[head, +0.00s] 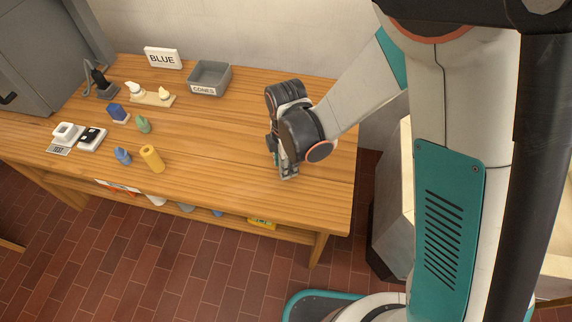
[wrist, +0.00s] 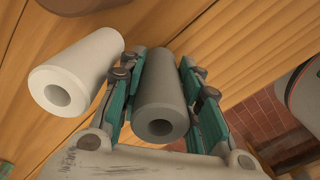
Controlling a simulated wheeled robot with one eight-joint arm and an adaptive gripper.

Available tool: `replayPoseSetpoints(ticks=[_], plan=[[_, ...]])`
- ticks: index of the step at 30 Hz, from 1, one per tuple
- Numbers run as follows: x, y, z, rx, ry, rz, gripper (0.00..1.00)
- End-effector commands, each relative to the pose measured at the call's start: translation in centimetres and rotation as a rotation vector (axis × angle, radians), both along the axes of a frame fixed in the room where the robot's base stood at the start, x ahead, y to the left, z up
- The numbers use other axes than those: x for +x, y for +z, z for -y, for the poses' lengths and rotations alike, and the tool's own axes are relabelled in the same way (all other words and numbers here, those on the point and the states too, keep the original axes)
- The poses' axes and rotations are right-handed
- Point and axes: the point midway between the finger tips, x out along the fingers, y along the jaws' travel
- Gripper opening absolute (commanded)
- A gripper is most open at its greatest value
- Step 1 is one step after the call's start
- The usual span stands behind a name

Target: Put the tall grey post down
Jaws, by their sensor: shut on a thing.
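The tall grey post (wrist: 161,110), a cylinder with a hole in its near end, sits between the two teal fingers of my gripper (head: 288,172) in the wrist view. The fingers are shut on its sides. In the head view my gripper is low over the right part of the wooden table (head: 225,160); I cannot make out the post there. The post's far end is hidden, so I cannot tell whether it touches the table. A white post (wrist: 78,72) of similar shape is just left of the left finger, apart from the grey one.
A yellow post (head: 152,159), a blue piece (head: 123,156) and a green piece (head: 143,124) stand on the left part of the table. A grey CONES bin (head: 210,77) and a BLUE sign (head: 163,58) are at the back. The table's middle is clear.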

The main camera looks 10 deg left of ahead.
Motion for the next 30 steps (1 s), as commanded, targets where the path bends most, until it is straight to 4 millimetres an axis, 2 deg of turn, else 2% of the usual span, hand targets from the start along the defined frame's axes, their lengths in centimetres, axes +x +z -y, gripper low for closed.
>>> replayPoseSetpoints(ticks=[11, 12, 13, 25, 30], plan=[[0.0, -0.5, 0.0, 0.0, 0.0, 0.0, 0.0], [0.0, -0.4, 0.0, 0.0, 0.0, 0.0, 0.38], [0.0, -0.4, 0.0, 0.0, 0.0, 0.0, 0.4], [0.0, 0.1, 0.0, 0.0, 0.0, 0.0, 0.4], [0.0, 2.7, 0.0, 0.0, 0.0, 0.0, 0.4]])
